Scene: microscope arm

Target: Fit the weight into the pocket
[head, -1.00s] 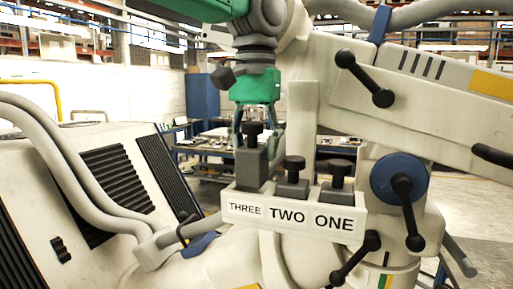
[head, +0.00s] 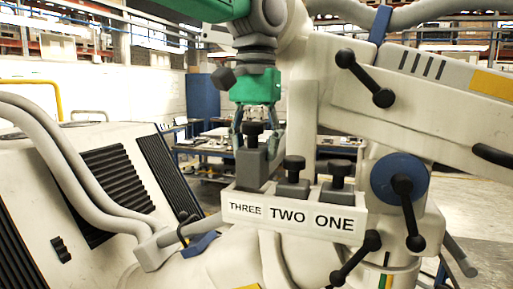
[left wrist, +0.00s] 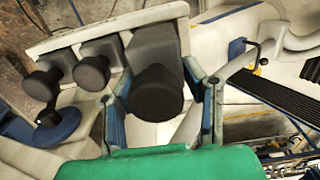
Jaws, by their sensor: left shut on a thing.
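A dark grey weight with a black knob (head: 252,165) stands upright at the THREE position of the white labelled holder (head: 294,219). My left gripper (head: 257,138) comes down from above with its fingers shut on this weight. In the left wrist view the weight (left wrist: 157,88) sits between the two fingers (left wrist: 160,100). Its lower end is at the holder; whether it is fully inside the pocket cannot be told. Two other weights sit lower in the holder, one at TWO (head: 293,178) and one at ONE (head: 337,184). My right gripper is not in view.
A white upright post (head: 303,135) rises just behind the holder. A blue round joint with black-knobbed levers (head: 400,183) is close on the right. Thick grey hoses (head: 75,165) and a vented white housing (head: 60,205) lie to the left.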

